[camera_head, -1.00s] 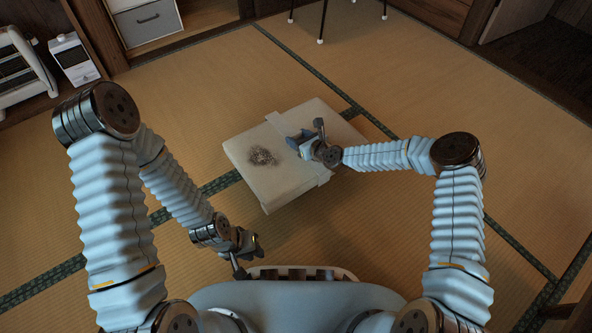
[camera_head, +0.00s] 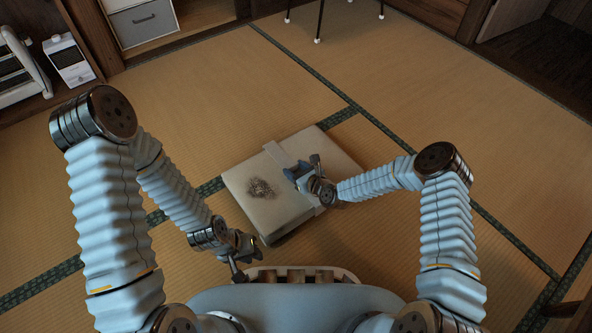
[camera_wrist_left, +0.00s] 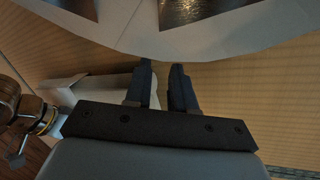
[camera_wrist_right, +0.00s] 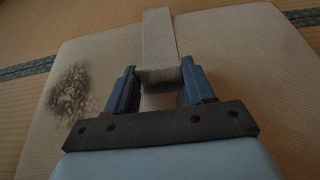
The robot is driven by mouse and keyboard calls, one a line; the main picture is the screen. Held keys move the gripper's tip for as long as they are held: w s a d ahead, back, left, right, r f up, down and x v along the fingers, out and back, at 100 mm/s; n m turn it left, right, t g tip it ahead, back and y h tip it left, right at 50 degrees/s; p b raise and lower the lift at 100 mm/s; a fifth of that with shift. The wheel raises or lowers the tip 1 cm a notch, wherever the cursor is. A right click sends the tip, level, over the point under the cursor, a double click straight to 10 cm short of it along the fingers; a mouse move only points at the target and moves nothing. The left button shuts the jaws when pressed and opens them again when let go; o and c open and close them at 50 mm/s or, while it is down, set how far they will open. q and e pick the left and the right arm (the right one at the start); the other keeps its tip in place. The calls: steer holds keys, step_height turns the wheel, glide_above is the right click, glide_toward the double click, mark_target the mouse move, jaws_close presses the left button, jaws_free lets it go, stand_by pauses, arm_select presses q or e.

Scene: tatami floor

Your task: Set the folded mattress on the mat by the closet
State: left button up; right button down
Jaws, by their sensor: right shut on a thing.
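The folded mattress (camera_head: 315,155) is a pale, flat block with a light strap (camera_head: 273,150) around it and a dark speckled stain on top. It lies in front of me in the head view. I cannot tell whether its underside touches the floor. My right gripper (camera_head: 300,172) is over its top, shut on the strap; the right wrist view shows the strap (camera_wrist_right: 160,75) between the fingers. My left gripper (camera_head: 243,258) is near my body, apart from the mattress, with an empty gap between its fingers (camera_wrist_left: 162,75). I cannot tell which mat is meant.
Tatami (camera_head: 420,90) with dark green borders covers the floor, with free room beyond and right of the mattress. An opening with a grey drawer box (camera_head: 143,24) is at the upper left. A heater (camera_head: 20,70) and small white unit (camera_head: 68,60) stand left. Thin furniture legs (camera_head: 320,22) are at the top.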

steer(key=shift+c, duration=2.1)
jaws_free()
steer(key=shift+f, duration=0.1)
steer(key=p+v, duration=0.2)
steer(key=v, duration=0.9)
steer(key=shift+s+d+r+p, duration=0.15)
steer(key=shift+d+r+p, duration=0.05)
steer(key=shift+p, duration=0.1)
steer(key=shift+s+n, duration=0.3)
steer(key=shift+s, duration=0.05)
steer(key=s+d+n+g+h, duration=0.2)
steer(key=s+n+g, duration=0.3)
steer(key=s+n, duration=0.5)
steer(key=s+d+n+g+h, duration=0.2)
steer(key=s+d+n+g, duration=0.2)
steer(key=s+n, duration=0.7)
steer(key=n+g, duration=0.1)
steer(key=n, duration=0.4)
steer(key=shift+f, duration=0.35)
